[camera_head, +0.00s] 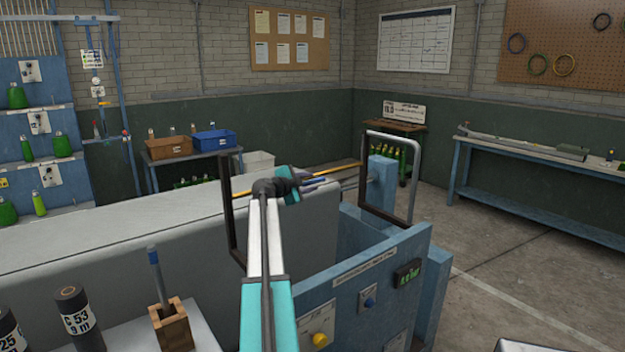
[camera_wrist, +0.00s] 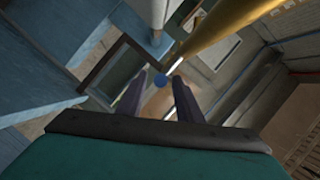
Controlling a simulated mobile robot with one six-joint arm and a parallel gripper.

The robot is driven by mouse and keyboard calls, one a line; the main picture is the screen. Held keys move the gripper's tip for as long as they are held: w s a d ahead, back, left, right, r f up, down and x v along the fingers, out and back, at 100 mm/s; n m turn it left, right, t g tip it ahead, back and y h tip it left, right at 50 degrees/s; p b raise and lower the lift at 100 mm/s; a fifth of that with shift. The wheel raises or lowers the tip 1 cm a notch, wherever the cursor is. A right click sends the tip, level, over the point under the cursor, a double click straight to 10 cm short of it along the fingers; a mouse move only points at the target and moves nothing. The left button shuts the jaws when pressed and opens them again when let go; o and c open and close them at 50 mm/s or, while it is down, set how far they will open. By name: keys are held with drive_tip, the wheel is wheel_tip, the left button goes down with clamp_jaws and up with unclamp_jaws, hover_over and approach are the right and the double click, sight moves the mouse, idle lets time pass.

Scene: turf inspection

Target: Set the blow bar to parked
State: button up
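A thin yellow bar (camera_head: 337,169), which may be the blow bar, runs above the far side of the grey machine bed. It also shows as a thick golden bar in the upper right of the wrist view (camera_wrist: 225,28). I cannot read its setting. My gripper (camera_head: 322,183), teal with purple fingers, is over the machine close to the yellow bar. My arm hides part of the area. In the wrist view the fingers (camera_wrist: 159,98) are apart with nothing held between them. The golden bar is beyond and right of the fingertips; the gap cannot be judged.
Upright frames (camera_head: 415,185) stand around the machine. A wooden holder (camera_head: 172,327) and dark cylinders (camera_head: 76,315) stand at front left.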

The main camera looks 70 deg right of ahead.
drive_tip(key=shift+x, duration=1.2)
clamp_jaws()
drive_tip(key=shift+a, duration=0.35)
drive_tip(key=shift+d, duration=0.25)
drive_tip(key=shift+r, duration=0.1)
